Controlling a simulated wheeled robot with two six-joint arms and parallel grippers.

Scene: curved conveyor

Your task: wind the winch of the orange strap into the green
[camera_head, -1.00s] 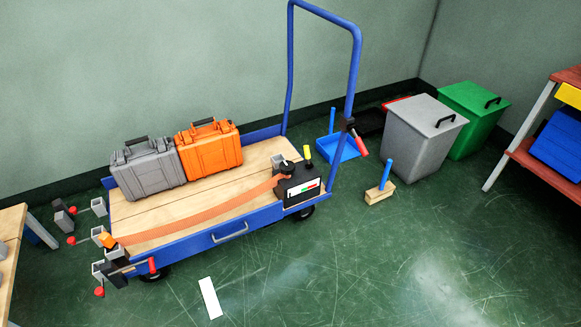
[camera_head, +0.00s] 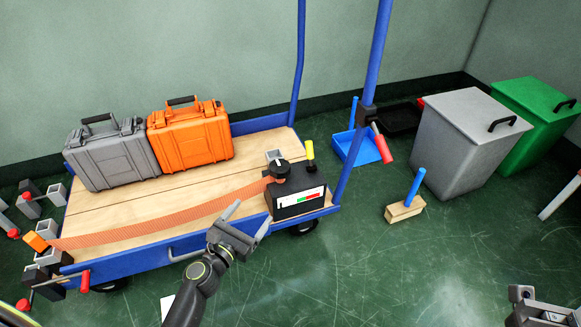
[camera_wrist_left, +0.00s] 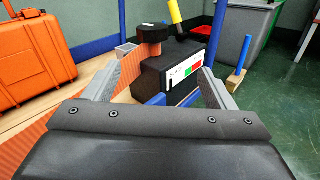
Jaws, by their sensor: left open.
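The winch (camera_head: 297,196) is a black box at the right front corner of the cart deck, with a dark knob (camera_head: 281,170) and a yellow-tipped lever (camera_head: 310,150). Its white gauge (camera_head: 299,203) has green and red zones; I cannot read a pointer clearly. The orange strap (camera_head: 160,217) runs from the left front edge to the winch. My left gripper (camera_head: 247,218) is open and empty, just in front of and left of the winch. In the left wrist view the winch (camera_wrist_left: 165,80) appears between the fingers, beyond them. Part of my right gripper (camera_head: 540,308) shows at bottom right.
A grey case (camera_head: 112,155) and an orange case (camera_head: 190,138) stand at the back of the deck. The cart's blue push handle (camera_head: 365,110) rises behind the winch. A brush (camera_head: 405,208), blue dustpan (camera_head: 360,147) and bins (camera_head: 465,140) are to the right. Floor in front is mostly clear.

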